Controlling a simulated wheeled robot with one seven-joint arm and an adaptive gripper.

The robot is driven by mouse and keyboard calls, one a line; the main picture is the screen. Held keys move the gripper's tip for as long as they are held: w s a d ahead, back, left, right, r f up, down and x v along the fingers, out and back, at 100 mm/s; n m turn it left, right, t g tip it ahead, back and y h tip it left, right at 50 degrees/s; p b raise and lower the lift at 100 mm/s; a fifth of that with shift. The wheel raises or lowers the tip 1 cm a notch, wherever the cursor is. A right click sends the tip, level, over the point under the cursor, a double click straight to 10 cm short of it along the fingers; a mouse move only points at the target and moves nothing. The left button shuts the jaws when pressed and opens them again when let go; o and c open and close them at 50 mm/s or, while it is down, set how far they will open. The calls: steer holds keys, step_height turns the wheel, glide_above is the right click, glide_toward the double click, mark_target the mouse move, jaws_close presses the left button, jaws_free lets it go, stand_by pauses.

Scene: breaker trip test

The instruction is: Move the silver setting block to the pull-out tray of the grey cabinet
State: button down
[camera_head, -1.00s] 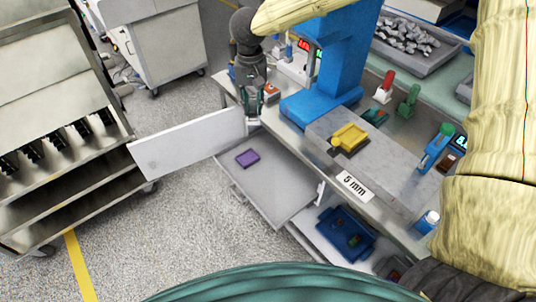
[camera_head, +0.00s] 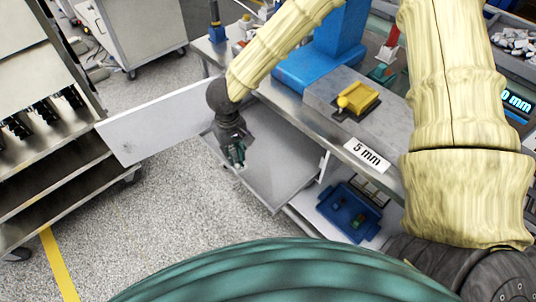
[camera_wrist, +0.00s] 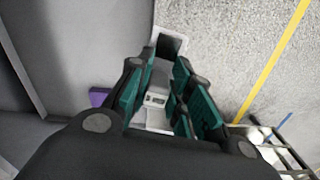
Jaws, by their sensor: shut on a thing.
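The silver setting block (camera_wrist: 156,97) shows between the teal-padded fingers in the wrist view. My gripper (camera_head: 238,158) is shut on it; it also shows in the wrist view (camera_wrist: 160,84). In the head view the gripper hangs over the left part of the grey pull-out tray (camera_head: 283,172), which is slid out below the bench. The block is mostly hidden by the fingers there. In the wrist view the tray surface (camera_wrist: 65,55) lies to the left. I cannot tell the height of the block above the tray.
A purple block (camera_wrist: 97,97) lies on the tray, mostly hidden behind my gripper in the head view. An open white door panel (camera_head: 155,125) stands left of the tray. A blue bin (camera_head: 350,207) sits lower right. The tray's right part is clear.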

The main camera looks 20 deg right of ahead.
steer(key=s+a+f+n+b, duration=0.2)
steer(key=s+f+b, duration=0.3)
steer(key=f, duration=0.4)
steer(key=w+d, duration=0.2)
steer(key=w, duration=0.2)
steer(key=w+d+f+p, duration=0.1)
steer(key=w+d, duration=0.1)
steer(key=w, duration=0.3)
steer(key=w+d+f+p, duration=0.1)
steer(key=w+d, duration=0.1)
steer(key=w, duration=0.2)
steer(key=shift+w+d, duration=0.2)
steer(key=shift+d, duration=0.1)
steer(key=shift+w+d+f, duration=0.1)
steer(key=shift+w, duration=0.1)
step_height(320, 180, down, 3)
steer(key=shift+f, duration=0.2)
steer(key=c, duration=1.3)
jaws_free()
